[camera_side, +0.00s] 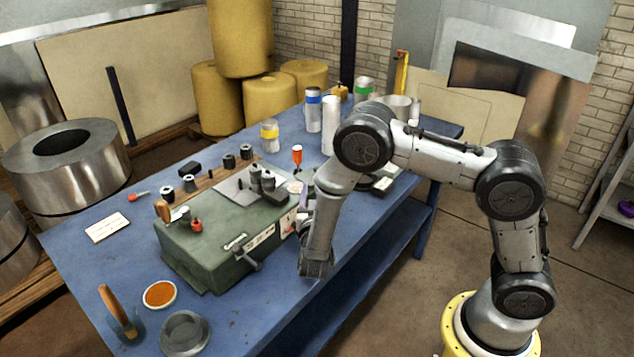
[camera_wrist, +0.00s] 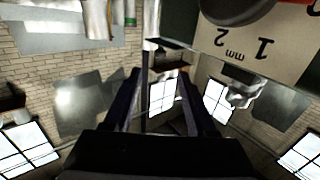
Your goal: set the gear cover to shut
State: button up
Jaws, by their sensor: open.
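A green bench machine (camera_side: 225,238) stands on the blue table in the side view, with a grey plate (camera_side: 238,192), dark cylindrical fittings (camera_side: 263,182) and small red-tipped knobs on top. I cannot tell which part is the gear cover or how it stands. My gripper (camera_wrist: 160,75) is open in the wrist view, its two dark fingers apart with nothing clearly between them. A pale scale plate (camera_wrist: 250,48) marked 1, 2 and mm appears upside down beyond the right finger, with a dark round knob (camera_wrist: 238,8) over it. In the side view my wrist is close to the machine's right end and hides part of it.
The blue table (camera_side: 90,262) carries an orange-filled dish (camera_side: 160,294), a grey round dish (camera_side: 185,333), a wooden-handled brush (camera_side: 118,312), a white card (camera_side: 107,227) and several cans at the back. Yellow rolls (camera_side: 217,98) stand behind. The table's left front has some free room.

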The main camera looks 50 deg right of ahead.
jog(key=shift+s+a, duration=0.15)
jog(key=shift+a, duration=0.05)
